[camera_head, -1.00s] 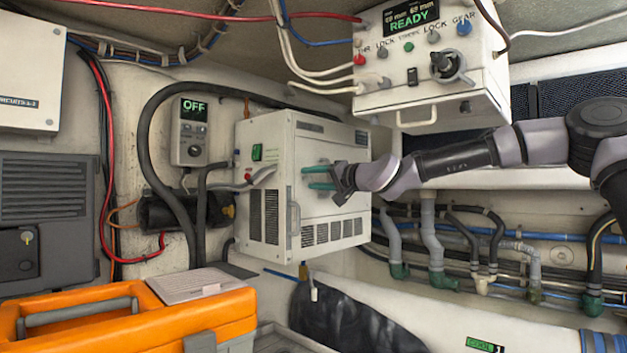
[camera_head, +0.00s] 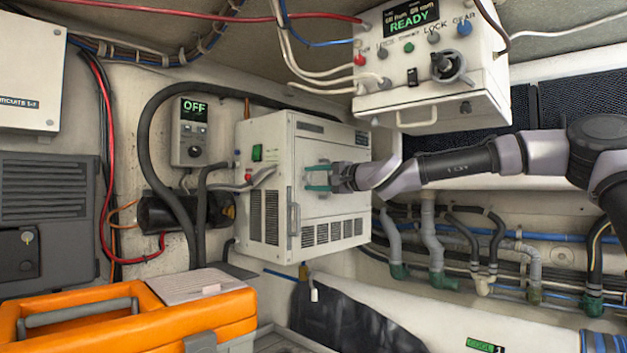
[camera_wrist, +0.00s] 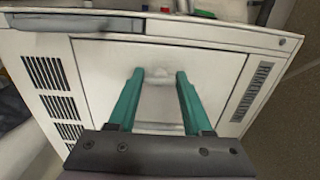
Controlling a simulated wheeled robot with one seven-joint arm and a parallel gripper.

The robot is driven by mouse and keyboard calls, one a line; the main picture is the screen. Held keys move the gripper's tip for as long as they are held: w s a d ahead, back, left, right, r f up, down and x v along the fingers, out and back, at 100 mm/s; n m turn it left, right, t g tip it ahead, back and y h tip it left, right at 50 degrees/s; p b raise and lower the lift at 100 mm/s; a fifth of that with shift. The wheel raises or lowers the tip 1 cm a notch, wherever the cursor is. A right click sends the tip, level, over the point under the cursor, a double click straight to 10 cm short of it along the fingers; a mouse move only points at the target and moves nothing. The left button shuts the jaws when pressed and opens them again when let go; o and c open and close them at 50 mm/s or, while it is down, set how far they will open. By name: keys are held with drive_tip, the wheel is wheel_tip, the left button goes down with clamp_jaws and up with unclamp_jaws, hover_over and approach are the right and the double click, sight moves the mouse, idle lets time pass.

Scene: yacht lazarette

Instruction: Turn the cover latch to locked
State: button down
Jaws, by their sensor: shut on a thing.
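The white boxy unit (camera_head: 285,220) stands against the wall, with a flat cover panel (camera_wrist: 100,62) on its face, seen close up in the wrist view. My gripper (camera_head: 310,179) has its two teal fingers at that panel. In the wrist view, my gripper (camera_wrist: 159,72) has its fingers apart on either side of a small pale latch (camera_wrist: 158,78) on the panel, and is shut on it. The latch is pale on pale, so its turned position cannot be told. In the head view the fingers hide it.
A control box (camera_head: 430,80) reading READY hangs above my arm. A small OFF display (camera_head: 192,112) is left of the unit. An orange toolbox (camera_head: 130,315) lies at lower left. Pipes and hoses (camera_head: 480,245) run along the wall below my forearm.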

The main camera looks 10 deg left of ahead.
idle(0.4)
drive_tip(key=shift+c, duration=1.6)
unclamp_jaws()
drive_tip(key=v, duration=1.1)
drive_tip(key=shift+f, duration=0.1)
